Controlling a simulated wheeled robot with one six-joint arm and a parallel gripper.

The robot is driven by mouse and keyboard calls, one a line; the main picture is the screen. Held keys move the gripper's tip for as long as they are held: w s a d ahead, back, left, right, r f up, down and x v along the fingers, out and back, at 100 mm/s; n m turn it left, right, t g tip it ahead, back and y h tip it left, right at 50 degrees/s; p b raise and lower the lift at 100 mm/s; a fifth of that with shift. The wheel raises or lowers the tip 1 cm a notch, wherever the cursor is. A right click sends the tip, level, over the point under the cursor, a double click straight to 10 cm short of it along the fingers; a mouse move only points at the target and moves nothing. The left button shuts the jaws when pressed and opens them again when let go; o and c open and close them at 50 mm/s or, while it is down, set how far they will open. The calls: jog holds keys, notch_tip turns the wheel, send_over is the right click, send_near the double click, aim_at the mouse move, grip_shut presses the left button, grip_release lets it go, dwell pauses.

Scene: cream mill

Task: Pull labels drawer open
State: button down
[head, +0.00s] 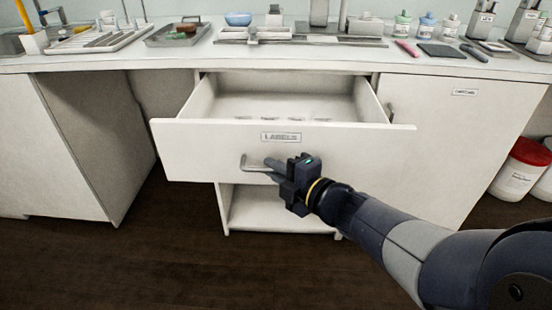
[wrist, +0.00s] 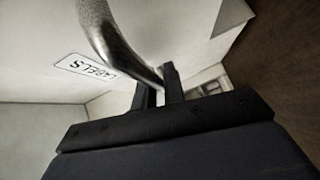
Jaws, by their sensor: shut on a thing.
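The labels drawer (head: 345,140) stands pulled out from under the counter, with its inside showing. A LABELS tag (head: 281,137) is on its white front, and the tag also shows in the wrist view (wrist: 85,67). The drawer's metal bar handle (head: 247,163) is below the tag. My gripper (head: 273,164) is shut on the handle, near the middle of the drawer front. In the wrist view the two dark fingers (wrist: 160,88) close around the curved handle (wrist: 118,45). Part of the handle is hidden behind my gripper in the head view.
Several small flat items lie inside the drawer. An open shelf (head: 270,210) is below it. A labelled cupboard door (head: 450,130) is to the right, and a white bucket with a red lid (head: 522,165) stands beyond it. The floor in front on the left is clear.

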jog(key=shift+s, duration=1.8)
jog(key=c, duration=1.5)
grip_release()
jog(key=shift+p+v, duration=2)
jog(key=shift+v, duration=3.35)
